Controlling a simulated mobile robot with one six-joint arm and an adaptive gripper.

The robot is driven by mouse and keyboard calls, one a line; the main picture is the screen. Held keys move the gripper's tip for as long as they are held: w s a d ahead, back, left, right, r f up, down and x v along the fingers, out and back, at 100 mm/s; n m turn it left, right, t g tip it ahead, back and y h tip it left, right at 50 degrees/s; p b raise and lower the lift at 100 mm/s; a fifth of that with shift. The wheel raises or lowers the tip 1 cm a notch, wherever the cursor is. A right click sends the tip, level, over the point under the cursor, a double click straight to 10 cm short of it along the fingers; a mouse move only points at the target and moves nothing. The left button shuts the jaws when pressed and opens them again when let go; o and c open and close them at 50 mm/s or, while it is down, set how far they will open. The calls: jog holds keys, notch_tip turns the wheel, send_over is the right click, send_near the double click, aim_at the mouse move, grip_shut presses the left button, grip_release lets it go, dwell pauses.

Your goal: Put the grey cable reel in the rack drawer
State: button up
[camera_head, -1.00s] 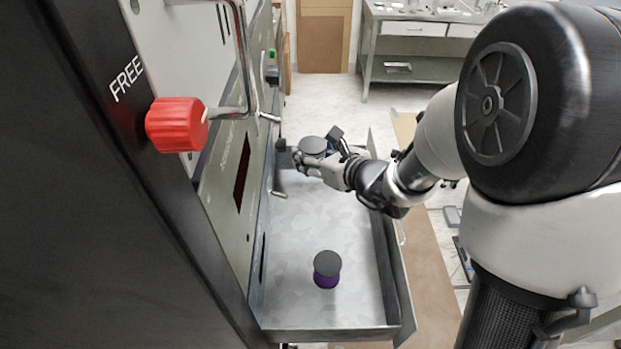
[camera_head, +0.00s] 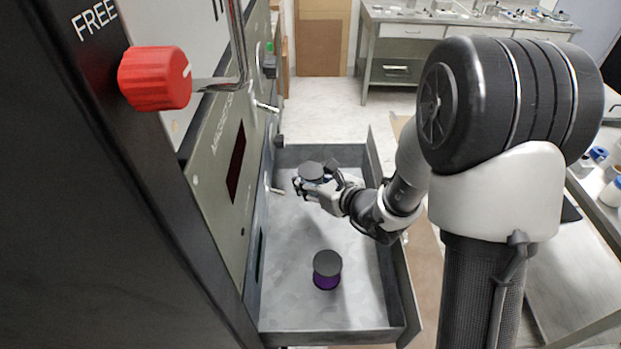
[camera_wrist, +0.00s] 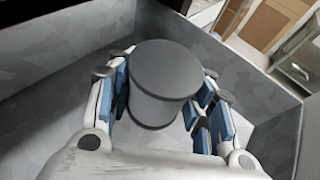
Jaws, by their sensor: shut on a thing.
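The grey cable reel (camera_wrist: 163,75) is between the blue-padded fingers of my gripper (camera_wrist: 165,98) in the wrist view, with its flat round end facing the camera. In the head view the reel (camera_head: 311,170) is in my gripper (camera_head: 318,183), which is shut on it, inside the outline of the open rack drawer (camera_head: 330,322), toward its far end. The drawer floor and walls also surround the reel in the wrist view. I cannot tell whether the reel touches the drawer floor.
A purple reel with a dark top (camera_head: 327,270) stands in the near half of the drawer. The rack panel with a red knob (camera_head: 155,79) and metal handles borders the drawer's left side. The drawer floor between the reels is clear. A bench (camera_head: 400,70) stands farther back.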

jog(key=shift+f+b, duration=0.4)
jog(key=shift+f, duration=0.2)
jog(key=o, duration=1.2)
jog(key=shift+o, duration=0.2)
